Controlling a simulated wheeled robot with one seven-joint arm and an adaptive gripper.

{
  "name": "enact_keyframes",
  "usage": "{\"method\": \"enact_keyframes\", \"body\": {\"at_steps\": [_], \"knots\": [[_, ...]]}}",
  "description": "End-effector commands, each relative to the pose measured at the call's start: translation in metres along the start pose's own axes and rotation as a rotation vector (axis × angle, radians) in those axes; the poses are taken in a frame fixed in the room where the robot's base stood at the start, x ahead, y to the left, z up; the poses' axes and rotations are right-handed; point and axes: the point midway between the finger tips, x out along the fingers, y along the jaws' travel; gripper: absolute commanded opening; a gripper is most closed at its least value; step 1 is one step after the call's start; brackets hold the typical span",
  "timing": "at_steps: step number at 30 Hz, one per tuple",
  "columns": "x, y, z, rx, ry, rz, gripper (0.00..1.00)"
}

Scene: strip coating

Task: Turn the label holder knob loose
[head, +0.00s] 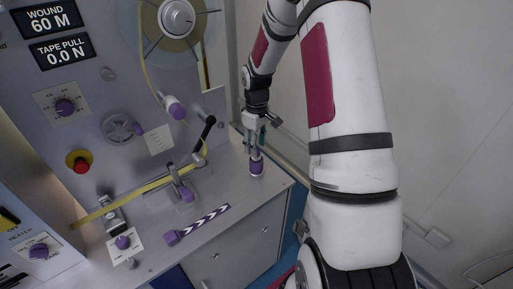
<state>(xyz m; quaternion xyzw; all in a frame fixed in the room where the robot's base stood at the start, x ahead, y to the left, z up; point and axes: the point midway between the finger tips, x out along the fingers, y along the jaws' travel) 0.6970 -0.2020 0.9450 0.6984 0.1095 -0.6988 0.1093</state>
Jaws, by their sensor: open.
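I cannot tell for certain which purple knob is the label holder's.
A yellow strip (150,187) runs along the bench past a clamp with a purple grip (187,195) and a black-handled lever (208,130). A purple-ended striped bar (205,223) lies in front. A red stop button (78,161) is on the panel.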

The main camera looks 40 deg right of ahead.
Motion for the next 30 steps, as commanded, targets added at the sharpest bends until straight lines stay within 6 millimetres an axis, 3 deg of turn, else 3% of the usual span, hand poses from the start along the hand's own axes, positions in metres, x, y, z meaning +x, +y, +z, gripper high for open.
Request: {"method": "enact_keyframes", "body": {"at_steps": [9,15,30], "knots": [[-0.066,0.001,-0.001,0.0,0.004,0.004,0.43],[-0.092,0.0,-0.001,-0.001,0.003,0.003,0.43],[-0.101,0.0,0.0,-0.001,0.001,0.001,0.43]]}}
